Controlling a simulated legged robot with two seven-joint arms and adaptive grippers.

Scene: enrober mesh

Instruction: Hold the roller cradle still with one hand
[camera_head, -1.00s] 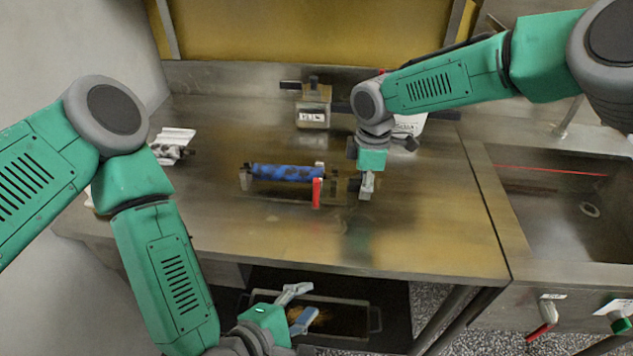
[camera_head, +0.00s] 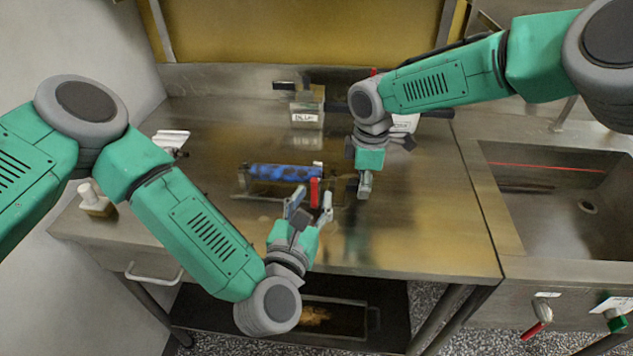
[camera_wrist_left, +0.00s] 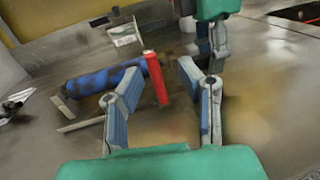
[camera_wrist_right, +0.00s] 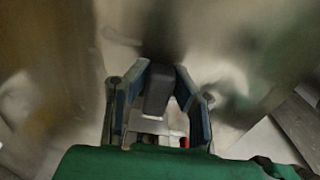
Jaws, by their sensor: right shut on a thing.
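The blue roller (camera_head: 283,172) lies across its roller cradle (camera_head: 242,178) at the middle of the bench. It also shows in the left wrist view (camera_wrist_left: 92,82). A red upright handle (camera_head: 314,190) stands at the cradle's right front. My right gripper (camera_head: 365,188) points down at the right of the cradle. In the right wrist view its fingers are shut on a dark grey block (camera_wrist_right: 157,90), apparently the cradle's end part. My left gripper (camera_head: 311,203) is open and empty. In the left wrist view the red handle (camera_wrist_left: 156,80) appears between its spread fingers; contact cannot be told.
A labelled metal box (camera_head: 307,112) stands at the back of the bench. A white-topped item (camera_head: 170,140) lies at the left, and a small block with a white knob (camera_head: 95,201) at the left edge. A sink (camera_head: 570,195) is at the right. The front right bench is clear.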

